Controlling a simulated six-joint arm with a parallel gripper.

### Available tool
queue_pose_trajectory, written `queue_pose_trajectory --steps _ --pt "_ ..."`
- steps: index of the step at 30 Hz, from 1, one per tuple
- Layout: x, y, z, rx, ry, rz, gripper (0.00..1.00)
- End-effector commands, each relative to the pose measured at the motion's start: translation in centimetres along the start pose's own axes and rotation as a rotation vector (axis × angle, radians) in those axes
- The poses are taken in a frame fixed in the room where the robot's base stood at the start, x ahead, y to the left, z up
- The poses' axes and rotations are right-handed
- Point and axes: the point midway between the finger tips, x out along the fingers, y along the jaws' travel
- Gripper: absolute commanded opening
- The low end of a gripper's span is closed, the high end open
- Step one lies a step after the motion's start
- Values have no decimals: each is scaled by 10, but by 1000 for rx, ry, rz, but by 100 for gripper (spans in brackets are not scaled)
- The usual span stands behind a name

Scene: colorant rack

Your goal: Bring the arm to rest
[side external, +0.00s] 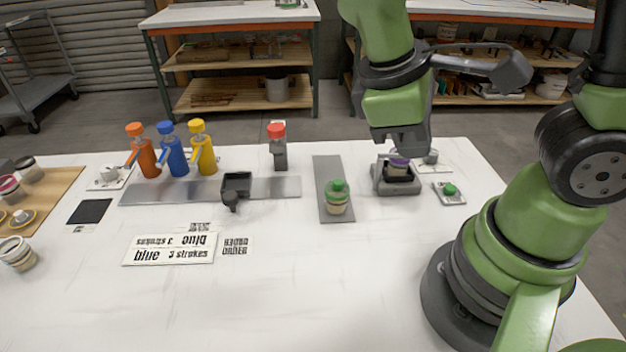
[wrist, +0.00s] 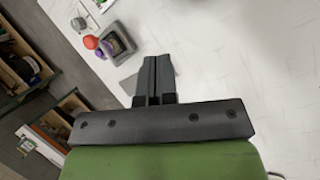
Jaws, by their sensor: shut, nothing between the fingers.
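My gripper (side external: 402,140) is above the table in the side view, in front of or over a grey holder (side external: 397,188). A jar with a purple lid (side external: 398,160) sits in this holder, partly hidden behind my gripper. In the wrist view my gripper's fingers (wrist: 159,60) are together and empty, over white table surface. The wrist view also shows the grey holder (wrist: 128,40) with purple and red round parts beside it. The fingertips are hard to make out in the side view.
A green-lidded jar (side external: 337,200) stands on a grey strip. Orange (side external: 147,157), blue (side external: 175,157) and yellow (side external: 203,155) pump bottles and a red-capped device (side external: 279,150) stand at the back. The front table is largely clear.

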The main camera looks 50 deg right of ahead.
Motion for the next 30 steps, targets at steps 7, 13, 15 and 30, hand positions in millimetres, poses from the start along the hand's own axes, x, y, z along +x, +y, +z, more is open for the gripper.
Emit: queue_pose_trajectory --steps 7,13,15,30 --pt "-46 7 19 368 418 -285 0" --pt "-77 12 35 598 720 -446 0" --pt "-84 13 40 649 794 -482 0" --pt "-94 15 46 714 892 -529 0"
